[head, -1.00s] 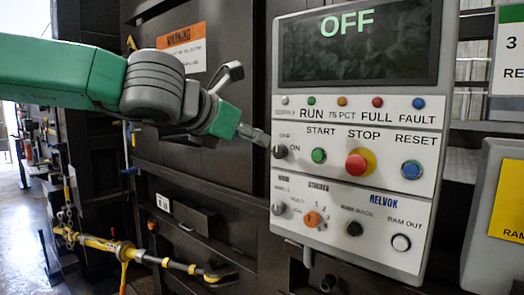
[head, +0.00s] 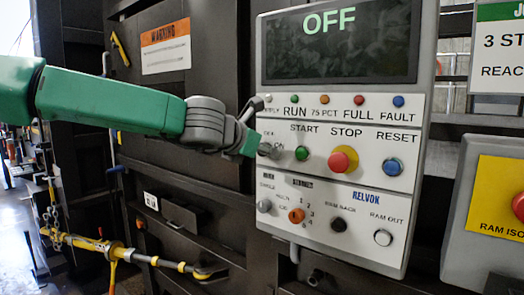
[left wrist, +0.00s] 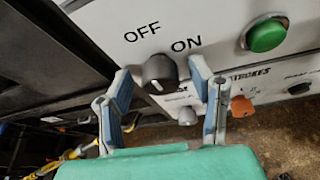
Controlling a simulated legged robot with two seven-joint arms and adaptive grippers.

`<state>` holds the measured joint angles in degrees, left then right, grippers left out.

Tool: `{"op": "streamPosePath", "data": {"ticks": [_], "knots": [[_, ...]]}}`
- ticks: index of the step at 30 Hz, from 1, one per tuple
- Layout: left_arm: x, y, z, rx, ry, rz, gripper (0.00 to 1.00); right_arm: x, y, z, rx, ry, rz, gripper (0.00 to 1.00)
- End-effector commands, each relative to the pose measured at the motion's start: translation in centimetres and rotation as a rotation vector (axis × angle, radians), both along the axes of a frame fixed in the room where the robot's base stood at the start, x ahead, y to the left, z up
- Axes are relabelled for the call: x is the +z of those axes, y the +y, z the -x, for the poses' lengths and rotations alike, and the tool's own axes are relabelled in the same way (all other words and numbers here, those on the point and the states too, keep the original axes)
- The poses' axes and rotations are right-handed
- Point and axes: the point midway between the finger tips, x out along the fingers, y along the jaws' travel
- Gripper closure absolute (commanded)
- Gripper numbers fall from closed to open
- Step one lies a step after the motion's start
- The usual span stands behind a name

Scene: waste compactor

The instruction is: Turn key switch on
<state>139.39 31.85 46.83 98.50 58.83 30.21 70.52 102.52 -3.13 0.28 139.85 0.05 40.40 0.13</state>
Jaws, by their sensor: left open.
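The key switch is a dark round knob (left wrist: 160,73) on the white control panel, with OFF printed at its upper left and ON at its upper right in the left wrist view. In the head view the knob (head: 267,149) is at the panel's left edge, partly behind my gripper. My left gripper (left wrist: 160,88) is open, with one finger on each side of the knob; I cannot tell whether either touches it. It also shows in the head view (head: 258,147). The panel's screen (head: 340,45) reads OFF. My right gripper is not in view.
Near the key switch are a green START button (head: 302,153), a red STOP button (head: 343,160) and a blue RESET button (head: 393,167). Smaller knobs, including an orange one (head: 296,216), sit below. A yellow bar (head: 120,250) is at lower left.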

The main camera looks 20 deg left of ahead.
Motion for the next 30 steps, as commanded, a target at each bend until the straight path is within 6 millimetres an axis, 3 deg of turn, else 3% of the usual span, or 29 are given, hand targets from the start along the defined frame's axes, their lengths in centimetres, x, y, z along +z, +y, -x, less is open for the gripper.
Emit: {"op": "streamPosePath", "data": {"ticks": [4,8,20,30], "knots": [[0.0,0.2,0.0,0.0,0.0,0.001,0.54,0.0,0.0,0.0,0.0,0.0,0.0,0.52],[-0.1,0.3,0.0,0.0,0.001,0.002,1.0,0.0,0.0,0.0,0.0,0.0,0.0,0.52],[-0.3,0.2,0.1,0.0,-0.012,-0.038,1.0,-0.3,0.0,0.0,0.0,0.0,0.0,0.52],[-0.5,0.2,0.2,0.0,-0.086,-0.248,1.0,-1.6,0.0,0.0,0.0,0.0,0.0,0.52]]}}
